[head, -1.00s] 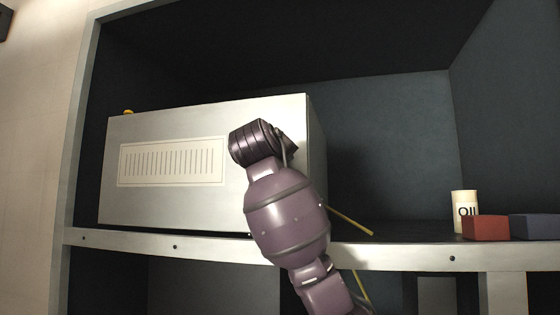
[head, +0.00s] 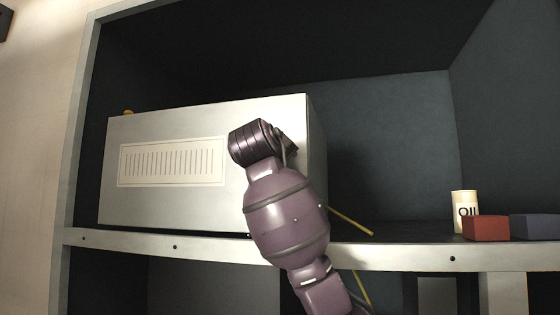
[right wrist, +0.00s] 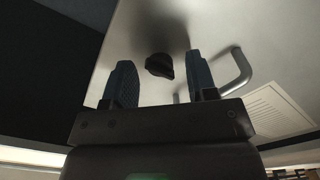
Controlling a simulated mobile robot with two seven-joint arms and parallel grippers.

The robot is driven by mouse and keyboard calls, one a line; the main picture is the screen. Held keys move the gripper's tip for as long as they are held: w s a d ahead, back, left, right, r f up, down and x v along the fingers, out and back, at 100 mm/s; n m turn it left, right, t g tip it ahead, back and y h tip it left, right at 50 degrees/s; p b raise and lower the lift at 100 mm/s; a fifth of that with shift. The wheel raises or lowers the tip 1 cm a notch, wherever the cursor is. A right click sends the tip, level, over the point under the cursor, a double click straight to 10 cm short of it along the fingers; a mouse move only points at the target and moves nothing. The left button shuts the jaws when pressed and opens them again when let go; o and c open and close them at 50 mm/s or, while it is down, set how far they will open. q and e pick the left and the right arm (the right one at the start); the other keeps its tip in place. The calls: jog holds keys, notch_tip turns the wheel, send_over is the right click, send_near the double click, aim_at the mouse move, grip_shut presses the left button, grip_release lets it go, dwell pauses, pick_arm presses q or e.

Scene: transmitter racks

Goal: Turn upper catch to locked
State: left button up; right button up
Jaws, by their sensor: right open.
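The upper catch looks like a small dark knob (right wrist: 160,66) on the pale metal face of the cabinet unit (head: 165,205). In the right wrist view it shows between and just beyond the fingertips of my right gripper (right wrist: 161,72). The fingers are apart, one on each side of the knob, and I see no contact. In the head view my right arm covers the right part of the unit's front, so the knob and the gripper's fingers are hidden there. My left gripper is not in view.
A bar handle (right wrist: 236,72) stands right of the fingers in the right wrist view. The unit sits in a shelf bay (head: 175,240).

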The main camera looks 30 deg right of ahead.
jog(key=b+v, duration=0.1)
jog(key=v, duration=0.9)
jog(key=shift+s+a, duration=0.25)
